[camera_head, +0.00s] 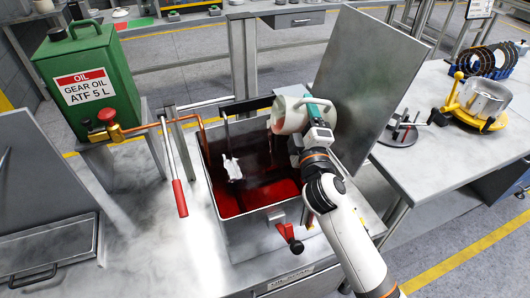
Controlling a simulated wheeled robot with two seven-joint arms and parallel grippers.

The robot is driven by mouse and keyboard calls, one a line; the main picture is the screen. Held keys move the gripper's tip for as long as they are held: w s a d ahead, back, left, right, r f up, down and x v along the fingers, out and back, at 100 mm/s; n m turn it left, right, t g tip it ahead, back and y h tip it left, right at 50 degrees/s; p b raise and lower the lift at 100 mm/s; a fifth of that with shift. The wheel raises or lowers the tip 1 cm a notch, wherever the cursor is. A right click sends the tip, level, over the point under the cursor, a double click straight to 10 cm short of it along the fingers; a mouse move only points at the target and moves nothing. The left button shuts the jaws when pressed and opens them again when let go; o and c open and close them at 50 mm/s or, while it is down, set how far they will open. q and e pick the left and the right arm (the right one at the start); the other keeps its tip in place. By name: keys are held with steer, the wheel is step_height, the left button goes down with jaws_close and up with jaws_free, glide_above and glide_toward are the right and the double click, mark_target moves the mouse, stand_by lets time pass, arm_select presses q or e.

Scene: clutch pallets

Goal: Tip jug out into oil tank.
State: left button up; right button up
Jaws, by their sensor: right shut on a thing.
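The jug (287,113) is whitish with a teal band at its top right. It lies tipped on its side, with its round mouth toward the left, above the back right of the oil tank. The oil tank (212,190) is an open grey metal box with dark red liquid inside. My right gripper (313,115) is shut on the jug at its right side, and its fingers are partly hidden. I cannot see a stream leaving the jug. My left gripper is not in view.
The raised grey lid (375,75) stands right of the jug. A green gear oil can (90,80) stands at left, near a brass valve with a copper pipe. A white piece (232,168) hangs in the tank. A red tap (289,236) sits on the front.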

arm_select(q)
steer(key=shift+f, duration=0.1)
arm_select(e)
steer(key=shift+a, duration=0.1)
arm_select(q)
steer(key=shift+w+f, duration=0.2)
arm_select(e)
steer(key=shift+f+n, duration=0.3)
steer(key=shift+n, duration=0.1)
arm_select(q)
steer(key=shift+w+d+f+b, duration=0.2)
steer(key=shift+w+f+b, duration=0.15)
steer(key=shift+b, duration=0.25)
arm_select(e)
steer(key=shift+a+f+n, duration=0.15)
steer(key=shift+f+n, duration=0.35)
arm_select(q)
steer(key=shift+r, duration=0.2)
arm_select(e)
steer(key=shift+r+y, duration=0.1)
steer(key=shift+y, duration=0.2)
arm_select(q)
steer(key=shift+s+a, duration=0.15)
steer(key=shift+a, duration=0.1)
arm_select(e)
steer(key=shift+s+r, duration=0.1)
